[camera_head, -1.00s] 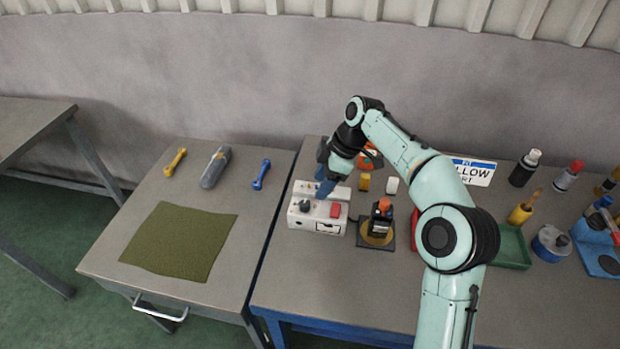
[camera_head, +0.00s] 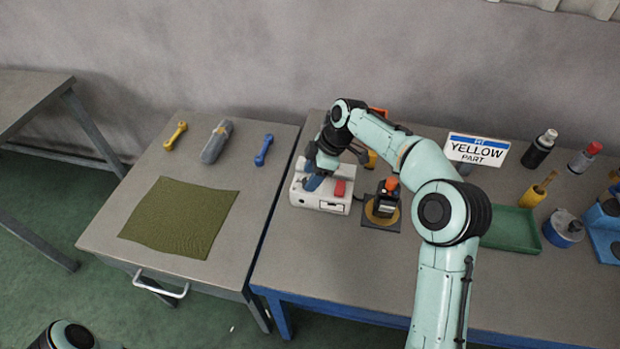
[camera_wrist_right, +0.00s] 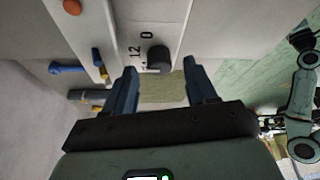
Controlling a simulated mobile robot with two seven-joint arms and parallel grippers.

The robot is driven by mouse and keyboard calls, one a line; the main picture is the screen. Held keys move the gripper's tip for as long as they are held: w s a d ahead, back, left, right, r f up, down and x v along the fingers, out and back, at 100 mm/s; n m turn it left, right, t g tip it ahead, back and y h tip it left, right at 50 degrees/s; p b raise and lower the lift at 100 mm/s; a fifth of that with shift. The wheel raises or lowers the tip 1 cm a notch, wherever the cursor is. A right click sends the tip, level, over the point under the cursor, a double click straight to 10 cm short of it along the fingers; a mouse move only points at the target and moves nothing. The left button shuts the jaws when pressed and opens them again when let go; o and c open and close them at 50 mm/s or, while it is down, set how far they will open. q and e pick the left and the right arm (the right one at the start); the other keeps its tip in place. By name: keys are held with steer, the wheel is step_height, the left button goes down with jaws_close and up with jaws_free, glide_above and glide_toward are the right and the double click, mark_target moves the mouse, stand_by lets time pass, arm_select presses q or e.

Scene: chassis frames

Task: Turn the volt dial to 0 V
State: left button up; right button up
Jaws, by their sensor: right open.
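The volt dial (camera_wrist_right: 158,57) is a small black knob on a white panel, with the printed marks 0 and 12 beside it in the right wrist view. It sits on a white box (camera_head: 326,206) at the left of the workbench; in the head view my gripper hides it. My right gripper (camera_head: 310,184) is over the box's left part. In the wrist view its two blue fingers (camera_wrist_right: 161,72) are open, one to each side of the dial; I cannot tell whether they touch it. The dial's pointer is unclear. My left gripper is not in view.
A red button (camera_head: 340,188) sits on the box near the gripper. A black stand with a yellow disc (camera_head: 376,217) is just right of it. The bench front is clear.

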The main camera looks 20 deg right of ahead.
steer(key=shift+w+a+f, duration=0.15)
steer(key=shift+a+f, duration=0.1)
steer(key=shift+f, duration=0.4)
jaws_close()
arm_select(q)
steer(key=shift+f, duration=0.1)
